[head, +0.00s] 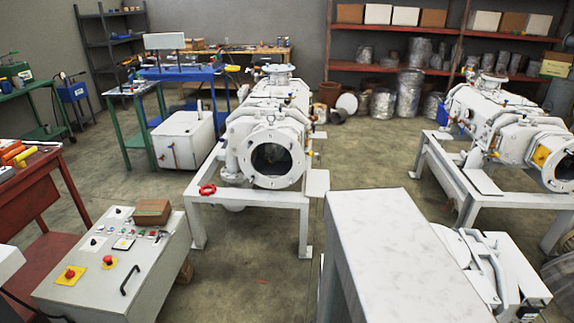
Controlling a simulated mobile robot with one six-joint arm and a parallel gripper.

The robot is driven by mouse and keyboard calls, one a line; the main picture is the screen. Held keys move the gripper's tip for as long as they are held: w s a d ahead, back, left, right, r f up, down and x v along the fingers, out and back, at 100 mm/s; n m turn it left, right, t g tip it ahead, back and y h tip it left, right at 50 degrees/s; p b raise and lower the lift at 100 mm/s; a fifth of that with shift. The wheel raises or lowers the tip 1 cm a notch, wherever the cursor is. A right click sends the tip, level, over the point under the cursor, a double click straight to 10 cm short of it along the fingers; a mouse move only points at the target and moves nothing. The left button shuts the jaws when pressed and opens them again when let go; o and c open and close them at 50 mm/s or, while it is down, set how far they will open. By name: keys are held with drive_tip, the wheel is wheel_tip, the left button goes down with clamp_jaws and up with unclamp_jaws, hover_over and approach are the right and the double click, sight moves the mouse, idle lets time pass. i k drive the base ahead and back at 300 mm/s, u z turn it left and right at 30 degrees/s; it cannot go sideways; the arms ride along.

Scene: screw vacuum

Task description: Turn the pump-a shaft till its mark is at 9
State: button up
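Two white screw vacuum pumps stand on white frames. The middle pump (285,112) faces me with a round bolted flange (271,158) around a dark round opening. The right pump (497,118) is partly cut off by the picture's right edge. It has a yellow plate (541,156) and a round dark-centred end (565,171). I cannot read a label that tells which one is pump-a. No shaft mark or dial numbers can be made out at this size. I cannot make out my gripper in this view.
A control box (110,262) with red stop buttons stands front left. A red handwheel (207,189) is at the middle frame's corner. A white block-like surface (385,235) and white machinery (490,268) fill the lower right. Floor (250,250) is clear before the middle pump.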

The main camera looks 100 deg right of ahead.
sight(274, 152)
drive_tip(key=u, duration=0.4)
drive_tip(key=k, duration=0.3)
drive_tip(key=z, duration=2.3)
drive_tip(key=i, duration=0.95)
drive_tip(key=z, duration=0.15)
drive_tip(key=k, duration=0.4)
